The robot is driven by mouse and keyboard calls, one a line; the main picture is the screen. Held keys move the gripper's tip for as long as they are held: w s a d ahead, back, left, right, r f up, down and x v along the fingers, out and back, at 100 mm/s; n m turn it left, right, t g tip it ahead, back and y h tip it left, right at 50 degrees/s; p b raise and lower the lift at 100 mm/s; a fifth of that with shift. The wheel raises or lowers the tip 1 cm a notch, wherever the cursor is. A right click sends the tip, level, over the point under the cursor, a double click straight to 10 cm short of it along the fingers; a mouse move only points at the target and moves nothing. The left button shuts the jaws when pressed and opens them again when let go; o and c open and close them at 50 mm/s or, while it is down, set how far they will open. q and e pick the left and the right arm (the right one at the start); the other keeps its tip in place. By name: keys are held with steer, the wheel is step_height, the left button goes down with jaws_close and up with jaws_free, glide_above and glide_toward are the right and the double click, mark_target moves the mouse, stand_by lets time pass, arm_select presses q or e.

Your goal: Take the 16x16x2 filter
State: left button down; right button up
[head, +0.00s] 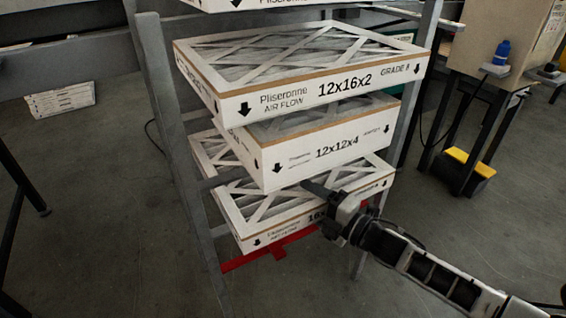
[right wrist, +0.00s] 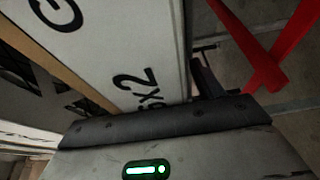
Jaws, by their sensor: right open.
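The 16x16x2 filter (head: 240,222) is the lowest of the boxed filters on the rack in the head view. It has a white frame with a lattice top, and its printed label is partly hidden behind my right gripper (head: 320,192). That gripper is open at the filter's front side, with a dark finger reaching over the top edge. In the right wrist view the filter's white side (right wrist: 110,60), with "x2" readable, is close in front of the gripper body. One dark finger shows beside its edge; the other is hidden. I cannot tell whether the fingers touch it. My left gripper is not in view.
The 12x12x4 filter (head: 325,151) is close above the lowest one, and the 12x16x2 filter (head: 310,92) is above that. Grey rack posts (head: 170,130) flank the stack. Red bars (head: 270,253) lie below.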

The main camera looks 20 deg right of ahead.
steer(key=c, duration=1.2)
steer(key=shift+r, duration=0.1)
